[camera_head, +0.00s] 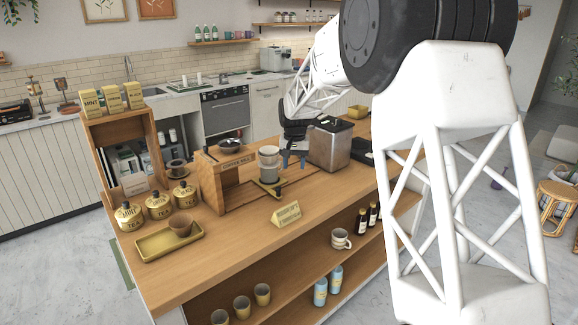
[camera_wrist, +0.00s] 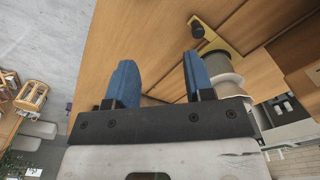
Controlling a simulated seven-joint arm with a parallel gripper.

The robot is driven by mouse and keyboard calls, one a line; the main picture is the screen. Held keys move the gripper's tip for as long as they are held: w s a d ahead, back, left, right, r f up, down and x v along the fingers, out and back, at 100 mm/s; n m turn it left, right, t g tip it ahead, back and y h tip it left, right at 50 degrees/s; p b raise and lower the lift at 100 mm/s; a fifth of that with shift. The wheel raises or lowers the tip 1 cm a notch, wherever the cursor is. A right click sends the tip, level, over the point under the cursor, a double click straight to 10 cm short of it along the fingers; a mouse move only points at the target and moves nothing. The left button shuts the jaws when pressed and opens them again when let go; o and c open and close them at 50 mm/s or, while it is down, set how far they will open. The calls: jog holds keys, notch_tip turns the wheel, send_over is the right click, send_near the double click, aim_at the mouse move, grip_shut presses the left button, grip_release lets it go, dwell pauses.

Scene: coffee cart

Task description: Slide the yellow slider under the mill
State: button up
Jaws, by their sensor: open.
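The yellow slider (camera_head: 277,190) lies on the wooden counter, with a stack of a white cup and a grey cup (camera_head: 268,160) standing on it. It also shows in the wrist view as a yellow strip (camera_wrist: 222,44) with a dark knob (camera_wrist: 197,28). The wooden mill (camera_head: 208,181), with a lettered front board and a dark bowl-like top, stands just left of the slider. My gripper (camera_head: 294,159) is open and empty, right of the cup stack. Its two blue fingers (camera_wrist: 160,80) show in the wrist view, apart from the knob.
A metal box (camera_head: 330,145) stands close right of my gripper. Tea canisters (camera_head: 159,206), a yellow tray (camera_head: 157,243) with a brown cup, and a small sign (camera_head: 286,214) stand on the counter. A wooden shelf unit (camera_head: 95,150) is at the left. The front middle counter is mostly clear.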

jog(key=s+d+r, duration=0.5)
jog(key=s, duration=0.2)
jog(key=shift+s+d+r, duration=0.3)
jog(key=shift+s+d, duration=0.05)
jog(key=shift+s, duration=0.05)
dwell(0.4)
send_over(278, 188)
notch_tip(278, 188, down, 12)
jog(key=shift+w+f, duration=0.1)
jog(key=shift+f, duration=0.15)
jog(key=shift+f, duration=0.1)
jog(key=shift+f, duration=3.8)
grip_shut()
